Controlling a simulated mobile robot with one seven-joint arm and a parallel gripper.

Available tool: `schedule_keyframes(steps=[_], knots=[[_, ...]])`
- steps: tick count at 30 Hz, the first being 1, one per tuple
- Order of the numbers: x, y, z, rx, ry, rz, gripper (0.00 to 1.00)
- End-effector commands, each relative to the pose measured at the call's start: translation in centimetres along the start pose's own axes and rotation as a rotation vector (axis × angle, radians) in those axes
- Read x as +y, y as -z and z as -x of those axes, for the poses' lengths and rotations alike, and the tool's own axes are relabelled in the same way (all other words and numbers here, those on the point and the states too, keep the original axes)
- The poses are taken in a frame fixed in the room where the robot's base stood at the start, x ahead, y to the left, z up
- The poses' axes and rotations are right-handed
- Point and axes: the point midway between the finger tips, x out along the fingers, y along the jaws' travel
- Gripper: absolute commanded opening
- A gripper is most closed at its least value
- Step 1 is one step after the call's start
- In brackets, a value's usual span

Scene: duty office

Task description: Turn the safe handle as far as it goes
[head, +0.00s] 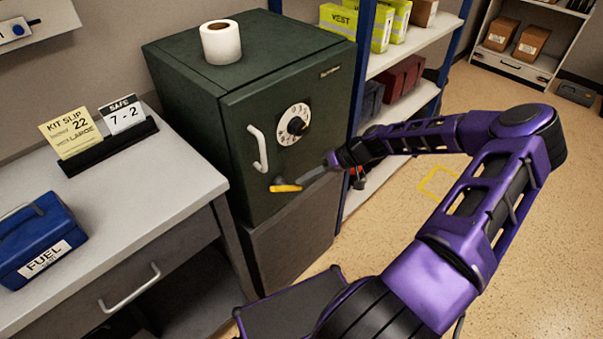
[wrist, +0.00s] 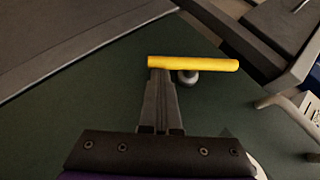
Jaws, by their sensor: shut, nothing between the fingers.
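The safe (head: 225,110) is a dark green box with a shut door. Its yellow lever handle (head: 286,188) lies near level, low on the door below the dial. In the wrist view the yellow handle (wrist: 205,64) runs across the top, with a round grey pivot (wrist: 188,78) beside it. My gripper (head: 302,180) is shut and empty, its tip at the lever. In the wrist view the shut fingers (wrist: 158,80) meet the edge of the yellow bar near one end. I cannot tell whether they touch it.
A white dial (head: 293,124) and a white pull bar (head: 258,148) stand out from the door. A paper roll (head: 221,42) sits on the safe. A desk (head: 150,195) stands to the left, shelves (head: 405,97) to the right. Open floor (head: 400,215) lies right of the safe.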

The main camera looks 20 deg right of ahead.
Motion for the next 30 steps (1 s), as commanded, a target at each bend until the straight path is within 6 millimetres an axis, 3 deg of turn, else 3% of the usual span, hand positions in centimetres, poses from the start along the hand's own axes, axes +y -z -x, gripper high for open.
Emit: schedule_keyframes(steps=[9,30], knots=[[1.0,-0.8,-1.2,-0.001,0.188,-0.125,0.00],[1.1,-1.0,-1.5,-0.001,0.177,-0.119,0.00]])
